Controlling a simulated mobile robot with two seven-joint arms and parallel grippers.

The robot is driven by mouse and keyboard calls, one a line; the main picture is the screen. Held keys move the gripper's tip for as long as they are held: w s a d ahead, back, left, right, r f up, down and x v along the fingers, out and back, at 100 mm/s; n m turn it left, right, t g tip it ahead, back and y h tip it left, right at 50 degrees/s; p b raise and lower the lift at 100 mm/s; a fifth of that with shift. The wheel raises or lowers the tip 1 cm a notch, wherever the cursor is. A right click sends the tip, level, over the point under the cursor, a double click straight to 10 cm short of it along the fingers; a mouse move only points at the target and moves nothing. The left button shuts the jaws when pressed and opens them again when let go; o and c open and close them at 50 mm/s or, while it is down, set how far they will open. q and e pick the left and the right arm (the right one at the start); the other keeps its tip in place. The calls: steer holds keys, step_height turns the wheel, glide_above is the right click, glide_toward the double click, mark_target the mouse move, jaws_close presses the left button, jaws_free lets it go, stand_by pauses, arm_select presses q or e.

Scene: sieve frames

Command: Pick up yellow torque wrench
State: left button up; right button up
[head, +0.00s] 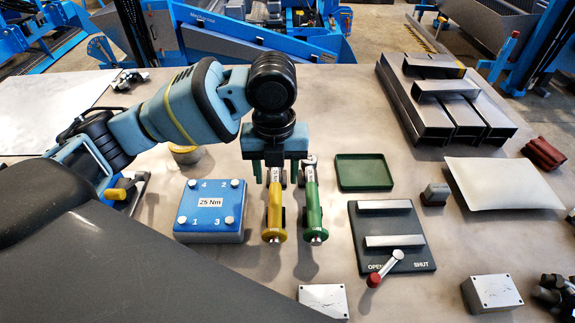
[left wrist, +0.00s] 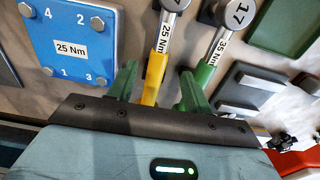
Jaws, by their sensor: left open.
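The yellow torque wrench (head: 275,212) lies on the table with its handle toward me. Its label reads 25 Nm, and its upper part is partly hidden by my left gripper in the head view. My left gripper (head: 276,176) points down over it. In the left wrist view, the open fingers of the left gripper (left wrist: 158,76) stand on either side of the yellow torque wrench (left wrist: 154,80), with gaps visible. A green torque wrench (head: 313,205), marked 35 Nm, lies just to the right, close to the right finger. My right gripper does not show.
A blue 25 Nm block (head: 210,225) with numbered bolts stands left of the wrenches. To the right are a green tray (head: 363,172) and a dark plate with a red-knobbed lever (head: 385,267). Metal channels (head: 440,100) lie at the back right. A small grey block (head: 323,300) sits in front.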

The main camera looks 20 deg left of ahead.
mark_target(275, 190)
arm_select(q)
steer(key=shift+s+r, duration=0.1)
steer(key=shift+s, duration=0.35)
steer(key=shift+f, duration=0.5)
steer(key=shift+w+f, duration=0.15)
steer(key=shift+f, duration=3.25)
steer(key=shift+r, duration=0.1)
jaws_close()
